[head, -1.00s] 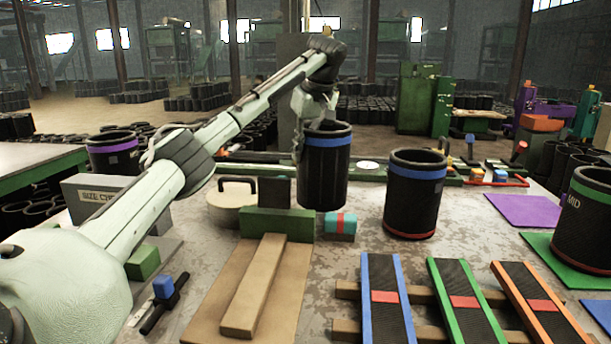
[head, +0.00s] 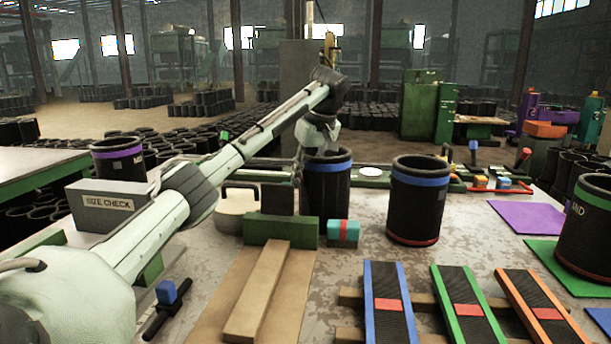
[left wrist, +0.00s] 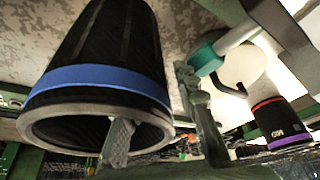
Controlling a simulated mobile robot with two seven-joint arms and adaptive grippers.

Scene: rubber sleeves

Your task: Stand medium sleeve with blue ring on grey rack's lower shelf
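A black sleeve with a blue ring (head: 327,196) stands upright behind the small teal box, which hides part of its foot. In the left wrist view the sleeve (left wrist: 110,50) fills the left side. My left gripper (head: 316,148) is at its rim. In the left wrist view one finger is inside the mouth and the other is outside the wall (left wrist: 158,122), with gaps showing, so the gripper looks open around the wall. A second blue-ringed sleeve (head: 418,205) with a red foot line stands to the right. I cannot make out the grey rack for certain. My right gripper is out of view.
A teal box (head: 343,231) and a green-ended wooden fixture (head: 280,229) stand in front of the sleeve. A grey SIZE CHECK block (head: 105,208), a purple-ringed sleeve (head: 118,158) and a round lidded pot (head: 236,203) are left. Coloured ramps (head: 388,305) lie front right.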

